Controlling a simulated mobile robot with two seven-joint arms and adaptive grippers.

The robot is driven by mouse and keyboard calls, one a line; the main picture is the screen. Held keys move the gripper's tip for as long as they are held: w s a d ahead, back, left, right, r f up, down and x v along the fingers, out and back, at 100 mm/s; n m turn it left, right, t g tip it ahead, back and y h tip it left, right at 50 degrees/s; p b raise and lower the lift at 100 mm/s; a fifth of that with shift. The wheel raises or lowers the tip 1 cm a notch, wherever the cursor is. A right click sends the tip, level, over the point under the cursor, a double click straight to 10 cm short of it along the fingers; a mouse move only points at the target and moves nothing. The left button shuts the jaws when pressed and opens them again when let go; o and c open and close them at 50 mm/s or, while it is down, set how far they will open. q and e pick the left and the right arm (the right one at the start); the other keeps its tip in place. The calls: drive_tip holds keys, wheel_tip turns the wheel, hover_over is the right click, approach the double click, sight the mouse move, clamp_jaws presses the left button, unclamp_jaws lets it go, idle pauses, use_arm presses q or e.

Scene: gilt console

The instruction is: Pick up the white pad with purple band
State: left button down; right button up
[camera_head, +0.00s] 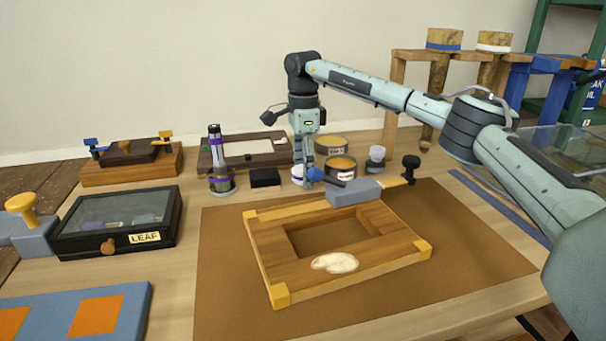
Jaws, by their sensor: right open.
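The white pad with purple band (297,175) stands on the table behind the wooden frame, partly hidden by my right gripper. My right gripper (306,176) points straight down over its right side, with its fingertips at about the pad's height. The gripper is open; I cannot tell whether a finger touches the pad. My left gripper is not in view.
A black block (265,178) and a purple-banded bottle (218,165) stand left. The wooden frame (265,270) lies in front on a brown mat (225,290).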

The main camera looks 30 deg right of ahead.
drive_tip(key=c, duration=1)
drive_tip(key=shift+r, duration=0.1)
